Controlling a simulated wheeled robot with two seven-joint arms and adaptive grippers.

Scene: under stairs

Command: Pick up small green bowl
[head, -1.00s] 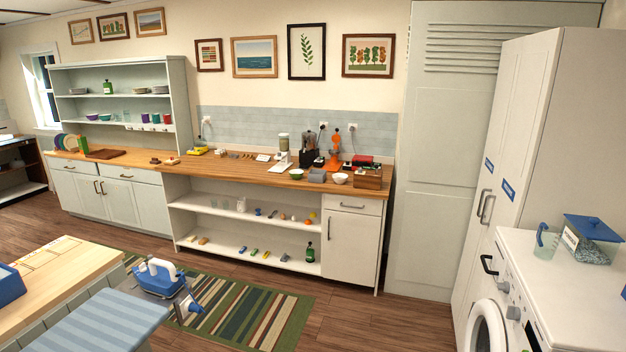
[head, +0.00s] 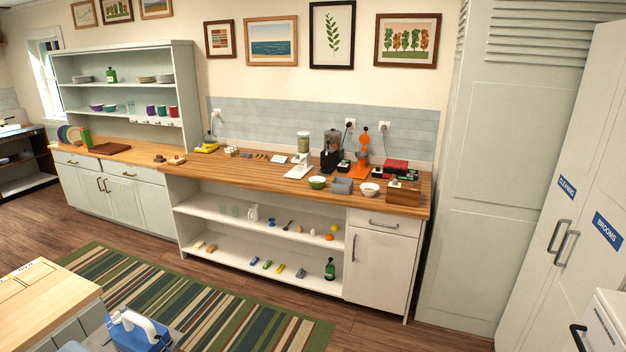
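A small green bowl (head: 317,182) with a pale inside sits upright on the wooden counter (head: 240,165), near its front edge. A grey box-like container (head: 342,186) stands just right of it, and a white bowl (head: 369,189) is further right. Another green or teal bowl (head: 110,108) is on the shelf of the hutch at the left. Neither of my grippers shows in the head view.
A wooden box (head: 403,193), an orange juicer (head: 362,150) and a black blender (head: 331,150) crowd the counter around and behind the bowls. A striped rug (head: 190,300) lies on open floor before the counter. A wood-topped island (head: 45,300) is at lower left.

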